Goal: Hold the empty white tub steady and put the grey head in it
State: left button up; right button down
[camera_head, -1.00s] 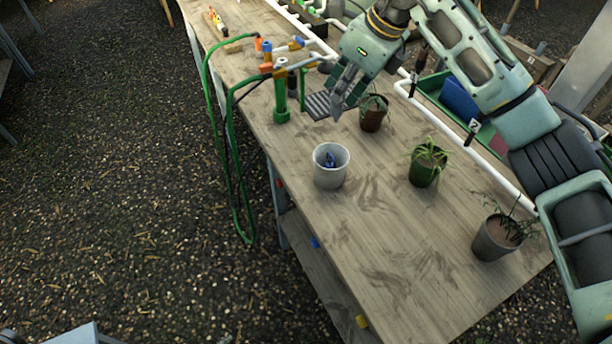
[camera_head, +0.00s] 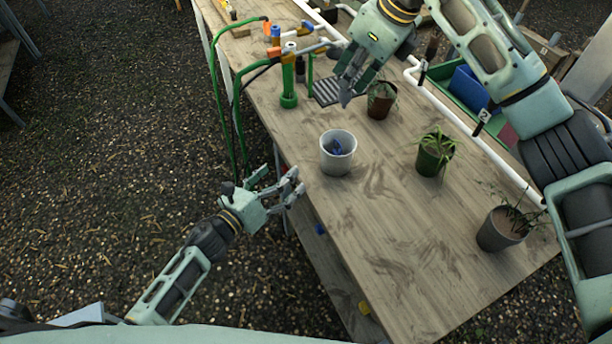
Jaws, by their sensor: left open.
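The white tub (camera_head: 325,160) stands upright near the left edge of the table. A small blue thing (camera_head: 337,147) shows inside it. My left gripper (camera_head: 290,182) is open and empty, just off the table's left edge, below and left of the tub and apart from it. My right gripper (camera_head: 347,88) points down above the far part of the table, beyond the tub. Its fingers overlap in the view, so I cannot tell whether they are open or hold something. I cannot pick out the grey head with certainty.
A dark ribbed plate (camera_head: 326,93) lies beside my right gripper. Green hose stands (camera_head: 288,85) are behind the tub. Potted plants (camera_head: 434,157) stand to the right, near a white pipe (camera_head: 462,122). The near tabletop (camera_head: 390,250) is clear.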

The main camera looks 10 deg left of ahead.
aim_at(337, 150)
pick_arm(q)
jog(key=d+r+m, duration=0.1)
jog(key=d, duration=0.1)
jog(key=s+d+r+m+h, duration=0.1)
jog(key=d+r+m, duration=0.1)
jog(key=d, duration=0.1)
jog(key=s+d+r+m, duration=0.1)
jog(key=d+m, duration=0.1)
jog(key=shift+s+d+r, duration=0.25)
pick_arm(e)
jog(key=shift+d, duration=0.1)
pick_arm(q)
jog(key=shift+w+d+r+m, duration=0.1)
jog(key=shift+w+d+m, duration=0.1)
jog(key=shift+m, duration=0.1)
jog(key=x, duration=1.1)
jog(key=shift+w+d, duration=0.1)
jog(key=shift+c, duration=0.2)
jog(key=c, duration=1.2)
pick_arm(e)
notch_tip(337, 150, down, 11)
jog(key=c, duration=1.9)
grip_release()
jog(key=shift+o, duration=0.2)
jog(key=shift+r, duration=0.15)
